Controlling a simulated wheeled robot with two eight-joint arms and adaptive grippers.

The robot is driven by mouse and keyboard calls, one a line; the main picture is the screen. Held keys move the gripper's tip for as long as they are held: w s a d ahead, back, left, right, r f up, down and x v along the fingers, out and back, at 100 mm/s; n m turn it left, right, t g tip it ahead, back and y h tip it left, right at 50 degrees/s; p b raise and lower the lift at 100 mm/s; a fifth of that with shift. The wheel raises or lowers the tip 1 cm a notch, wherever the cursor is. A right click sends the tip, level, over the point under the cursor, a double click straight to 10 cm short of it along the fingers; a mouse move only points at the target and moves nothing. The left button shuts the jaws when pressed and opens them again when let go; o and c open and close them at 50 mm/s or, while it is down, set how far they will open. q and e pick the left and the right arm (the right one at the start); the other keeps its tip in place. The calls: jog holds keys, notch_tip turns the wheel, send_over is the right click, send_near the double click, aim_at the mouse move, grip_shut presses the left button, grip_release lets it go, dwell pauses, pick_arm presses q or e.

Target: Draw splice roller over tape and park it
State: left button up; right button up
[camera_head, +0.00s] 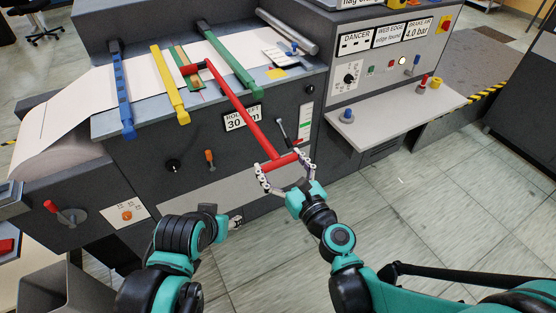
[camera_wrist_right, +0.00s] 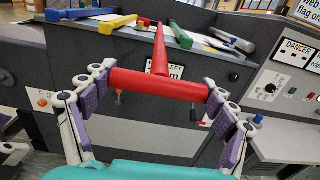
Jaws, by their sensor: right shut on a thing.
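The red splice roller (camera_head: 238,108) reaches from its small head on the table to a red crossbar handle beyond the table's front edge. My right gripper (camera_head: 283,171) is shut on that handle. In the right wrist view the crossbar (camera_wrist_right: 150,84) lies between its fingers (camera_wrist_right: 160,110). The roller head rests at the tape (camera_head: 189,78), a green and tan strip across the white web (camera_head: 147,86). What lies under the head is hidden. My left gripper (camera_head: 236,221) is low before the machine front, apart from the roller; its fingers are too small to judge.
Blue (camera_head: 122,88), yellow (camera_head: 168,85) and green (camera_head: 232,62) bars cross the splice table (camera_head: 108,126). A grey roller (camera_head: 287,31) lies at the back right. A grey shelf (camera_head: 390,115) with small knobs juts out at the right. Free floor lies in front.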

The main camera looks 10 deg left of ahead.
jog(key=o, duration=1.6)
jog(key=shift+c, duration=0.2)
jog(key=v, duration=0.7)
jog(key=shift+s+d, duration=0.15)
jog(key=shift+s, duration=0.1)
